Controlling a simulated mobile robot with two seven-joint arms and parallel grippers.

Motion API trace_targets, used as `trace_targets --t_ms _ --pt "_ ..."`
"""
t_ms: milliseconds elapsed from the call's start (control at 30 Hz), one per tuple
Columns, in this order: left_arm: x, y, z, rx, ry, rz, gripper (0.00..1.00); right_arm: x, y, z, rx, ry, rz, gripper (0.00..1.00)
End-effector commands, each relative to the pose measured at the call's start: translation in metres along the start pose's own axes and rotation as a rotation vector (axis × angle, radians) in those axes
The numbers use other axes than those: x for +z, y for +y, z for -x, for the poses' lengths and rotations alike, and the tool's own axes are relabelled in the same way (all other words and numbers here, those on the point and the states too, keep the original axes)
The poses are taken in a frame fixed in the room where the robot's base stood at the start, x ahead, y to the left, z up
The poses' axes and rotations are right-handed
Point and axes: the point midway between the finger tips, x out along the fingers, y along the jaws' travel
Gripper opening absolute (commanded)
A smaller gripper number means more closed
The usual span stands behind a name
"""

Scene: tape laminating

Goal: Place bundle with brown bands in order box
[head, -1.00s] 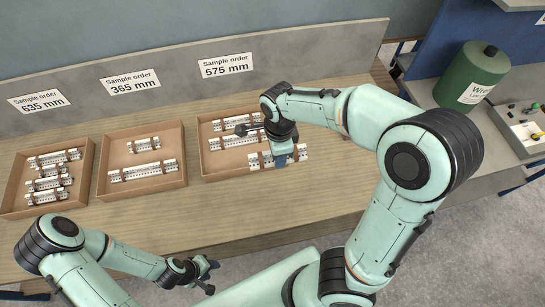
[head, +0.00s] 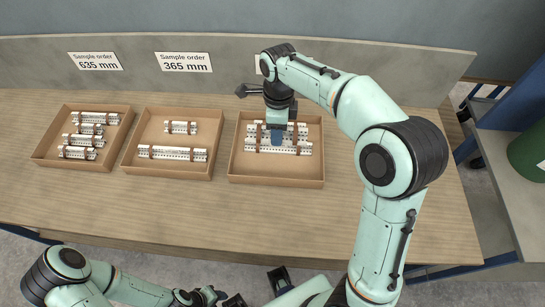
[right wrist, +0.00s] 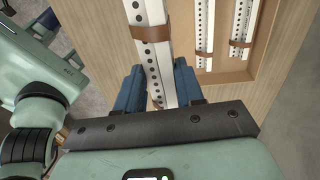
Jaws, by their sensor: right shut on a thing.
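My right gripper (head: 277,138) points down over the right-hand order box (head: 275,179) in the head view. In the right wrist view its blue fingers (right wrist: 158,92) are shut on a bundle of white perforated rails (right wrist: 151,55) with a brown band (right wrist: 152,31). The held bundle (head: 298,150) shows in the head view over the box; its height above the floor cannot be told. Two other banded bundles (right wrist: 205,28) (right wrist: 242,22) show inside a box in the wrist view. My left gripper (head: 208,296) is low at the bottom edge, away from the boxes, its jaws unclear.
A middle box (head: 170,170) labelled 365 mm holds a short and a long bundle. A left box (head: 60,162) labelled 635 mm holds several bundles. The right box's label is mostly hidden by my arm. The table (head: 200,215) is clear in front. A green canister (head: 530,150) stands at the right.

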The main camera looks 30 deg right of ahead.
Motion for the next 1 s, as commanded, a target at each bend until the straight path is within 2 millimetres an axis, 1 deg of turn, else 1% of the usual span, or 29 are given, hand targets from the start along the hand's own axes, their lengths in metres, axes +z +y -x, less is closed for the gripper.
trace_targets --t_ms 33,100,300,400,533,767,933,1000 --pt "0.001 -0.002 -0.004 -0.001 -0.002 0.001 0.43 -0.001 0.000 -0.015 0.005 0.005 -0.001 0.02" --pt "0.002 -0.004 -0.008 -0.002 -0.004 0.002 0.43 -0.002 -0.001 -0.035 0.006 0.006 -0.001 0.02" --pt "0.005 -0.007 -0.016 -0.003 -0.008 0.003 0.43 -0.002 -0.005 -0.089 0.006 0.006 -0.001 0.02" --pt "0.005 -0.009 -0.019 -0.004 -0.010 0.004 0.43 -0.002 -0.007 -0.112 0.005 0.005 -0.001 0.02" --pt "0.006 -0.010 -0.021 -0.004 -0.011 0.004 0.43 -0.001 -0.009 -0.132 0.003 0.003 0.001 0.02" --pt "0.006 -0.010 -0.022 -0.004 -0.011 0.004 0.43 -0.001 -0.011 -0.147 0.002 0.002 0.000 0.02" --pt "0.007 -0.011 -0.025 -0.005 -0.013 0.005 0.43 -0.001 -0.012 -0.174 0.004 0.004 0.000 0.02" --pt "0.007 -0.012 -0.026 -0.005 -0.013 0.005 0.43 -0.001 -0.013 -0.181 0.002 0.002 0.001 0.02"
